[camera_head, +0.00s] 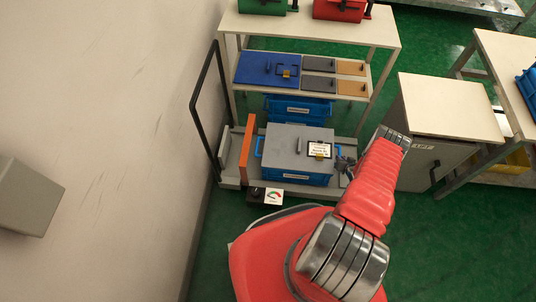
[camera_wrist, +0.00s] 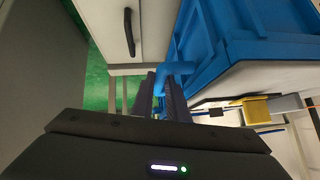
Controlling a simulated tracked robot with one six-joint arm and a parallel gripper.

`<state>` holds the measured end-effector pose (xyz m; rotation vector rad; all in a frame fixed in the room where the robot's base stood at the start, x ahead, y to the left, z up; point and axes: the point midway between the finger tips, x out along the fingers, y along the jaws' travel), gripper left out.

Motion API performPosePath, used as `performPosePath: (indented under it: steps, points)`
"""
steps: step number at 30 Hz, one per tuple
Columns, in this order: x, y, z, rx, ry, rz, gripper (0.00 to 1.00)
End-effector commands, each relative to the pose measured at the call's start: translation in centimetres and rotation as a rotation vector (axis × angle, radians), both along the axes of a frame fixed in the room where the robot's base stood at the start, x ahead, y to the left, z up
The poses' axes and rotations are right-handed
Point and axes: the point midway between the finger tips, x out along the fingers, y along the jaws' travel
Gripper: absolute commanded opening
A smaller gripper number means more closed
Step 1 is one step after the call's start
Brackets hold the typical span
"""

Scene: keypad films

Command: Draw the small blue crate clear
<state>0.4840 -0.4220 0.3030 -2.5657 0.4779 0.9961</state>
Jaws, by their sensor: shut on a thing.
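The blue crate (camera_head: 290,180) stands on a low platform, with a grey lid (camera_head: 285,140) on top that bears a white label (camera_head: 320,142) and a small yellow tag. A blue handle sticks out on its left and right sides. My gripper (camera_head: 345,166) is at the crate's right side. In the wrist view the crate (camera_wrist: 215,45) fills the upper right, and my gripper (camera_wrist: 157,92) is shut on its blue handle (camera_wrist: 185,67). Part of the handle is hidden between the dark fingers.
An orange upright bar (camera_head: 246,150) stands left of the crate, near a black rail (camera_head: 203,105) and the wall. Another blue crate (camera_head: 297,108) sits behind, under the shelf (camera_head: 310,20). A grey cabinet (camera_head: 440,158) stands right. A small gauge box (camera_head: 265,196) is in front.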

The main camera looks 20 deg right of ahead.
Motion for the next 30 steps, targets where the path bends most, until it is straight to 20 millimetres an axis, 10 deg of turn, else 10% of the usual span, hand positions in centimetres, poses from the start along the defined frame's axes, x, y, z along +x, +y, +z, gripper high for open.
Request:
performPosePath:
  steps: [16, 18, 30]
  points:
    - [-0.33, -1.0, 0.11, -0.001, -0.003, -0.001, 0.0]
    - [-0.33, -1.0, 0.1, -0.001, -0.003, -0.001, 0.17]
    - [-0.38, -0.89, 0.02, 0.0, -0.001, 0.0, 0.36]
